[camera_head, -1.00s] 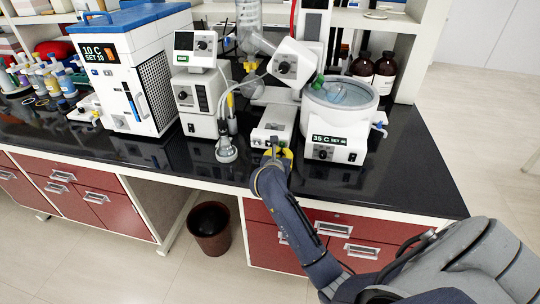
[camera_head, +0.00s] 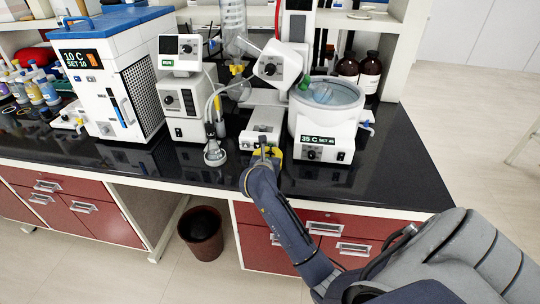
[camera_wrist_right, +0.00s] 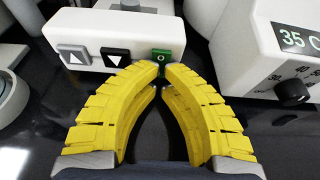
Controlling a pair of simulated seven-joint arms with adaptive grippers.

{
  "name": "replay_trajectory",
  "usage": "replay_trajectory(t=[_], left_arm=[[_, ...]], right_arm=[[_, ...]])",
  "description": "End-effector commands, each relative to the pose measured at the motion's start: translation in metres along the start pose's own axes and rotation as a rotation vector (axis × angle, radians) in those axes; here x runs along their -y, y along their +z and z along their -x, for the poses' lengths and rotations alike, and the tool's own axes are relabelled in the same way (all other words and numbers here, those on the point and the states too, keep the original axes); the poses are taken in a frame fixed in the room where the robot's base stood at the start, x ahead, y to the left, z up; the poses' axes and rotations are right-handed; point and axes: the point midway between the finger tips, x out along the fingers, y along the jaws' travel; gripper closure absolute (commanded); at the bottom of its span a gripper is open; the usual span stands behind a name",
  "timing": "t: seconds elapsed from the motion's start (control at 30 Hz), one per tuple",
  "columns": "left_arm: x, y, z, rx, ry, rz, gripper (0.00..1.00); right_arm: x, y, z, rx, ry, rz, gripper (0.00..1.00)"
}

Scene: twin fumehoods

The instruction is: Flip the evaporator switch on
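The evaporator's white base (camera_head: 262,126) stands on the black bench, left of the heating bath; its front panel (camera_wrist_right: 110,38) fills the upper left of the right wrist view. That panel carries an up-arrow button (camera_wrist_right: 74,55), a down-arrow button (camera_wrist_right: 115,57) and a green switch (camera_wrist_right: 161,57) marked with a circle. My right gripper (camera_head: 266,149) is in front of the base. In the right wrist view its yellow fingers (camera_wrist_right: 159,70) converge at the tips, shut with nothing visible between them. The tips overlap the switch's lower edge; I cannot tell whether they touch it. My left gripper is out of view.
The round heating bath (camera_head: 326,128) with a 35 C display stands close to the right of the base. A white pump unit (camera_head: 186,105) with hoses and a glass flask (camera_head: 214,153) stand to the left. A blue-topped chiller (camera_head: 112,75) is further left. The front bench strip is clear.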

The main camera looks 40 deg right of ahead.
Motion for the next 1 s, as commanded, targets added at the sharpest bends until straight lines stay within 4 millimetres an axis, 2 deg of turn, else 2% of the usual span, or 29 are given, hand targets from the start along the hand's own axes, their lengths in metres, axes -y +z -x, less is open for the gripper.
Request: replay_trajectory(t=[0.03,0.3,0.47,0.67,1.0], left_arm=[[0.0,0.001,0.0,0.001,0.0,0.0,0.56],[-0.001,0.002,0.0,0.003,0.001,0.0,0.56],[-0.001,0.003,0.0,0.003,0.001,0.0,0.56],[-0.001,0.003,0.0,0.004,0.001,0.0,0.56],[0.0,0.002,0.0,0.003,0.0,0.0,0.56]], right_arm=[[0.001,0.005,0.0,0.01,-0.001,-0.001,1.0],[0.0,0.006,0.001,0.011,0.001,-0.001,1.0],[-0.003,0.002,0.011,0.009,0.005,0.0,1.0],[-0.009,-0.006,0.045,0.006,0.014,0.001,1.0],[-0.008,0.001,0.106,0.006,0.013,0.001,1.0]])
